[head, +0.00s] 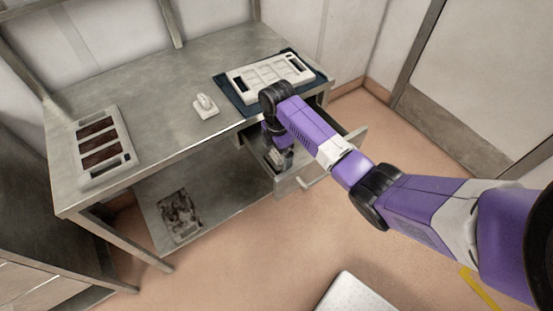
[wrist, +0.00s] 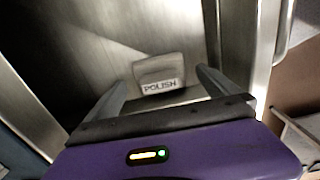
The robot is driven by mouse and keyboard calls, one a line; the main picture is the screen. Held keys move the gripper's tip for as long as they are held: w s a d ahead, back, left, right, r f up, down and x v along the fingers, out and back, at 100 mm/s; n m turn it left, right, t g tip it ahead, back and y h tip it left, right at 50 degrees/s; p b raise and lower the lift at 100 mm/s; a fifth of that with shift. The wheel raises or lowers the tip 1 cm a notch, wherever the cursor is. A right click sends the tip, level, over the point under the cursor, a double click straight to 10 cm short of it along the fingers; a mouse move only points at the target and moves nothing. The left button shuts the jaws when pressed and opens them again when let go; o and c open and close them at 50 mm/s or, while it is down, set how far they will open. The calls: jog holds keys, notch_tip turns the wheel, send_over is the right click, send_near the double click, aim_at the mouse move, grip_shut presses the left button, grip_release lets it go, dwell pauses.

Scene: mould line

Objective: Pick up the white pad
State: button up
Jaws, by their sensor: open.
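A pale pad (wrist: 160,70) with a label reading POLISH lies on the metal floor of the open drawer (head: 320,171). In the wrist view it is ahead of my gripper (wrist: 161,78), between the two spread fingers. My gripper is open, and I see no finger pressing on the pad. In the head view my gripper (head: 279,157) reaches down into the drawer, and my arm and gripper largely hide the pad there.
On the metal table (head: 165,85) are a white piece with a raised handle (head: 205,106), a tray with brown cavities (head: 103,146) and a white mould (head: 268,74) on a dark mat (head: 228,93). The drawer's walls and front surround my gripper closely.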

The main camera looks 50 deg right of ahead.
aim_at(277, 154)
jog(key=shift+f, duration=1.2)
jog(key=c, duration=1.4)
jog(key=shift+r, duration=0.1)
notch_tip(277, 154, up, 20)
jog(key=p, duration=0.3)
jog(key=shift+p, duration=0.35)
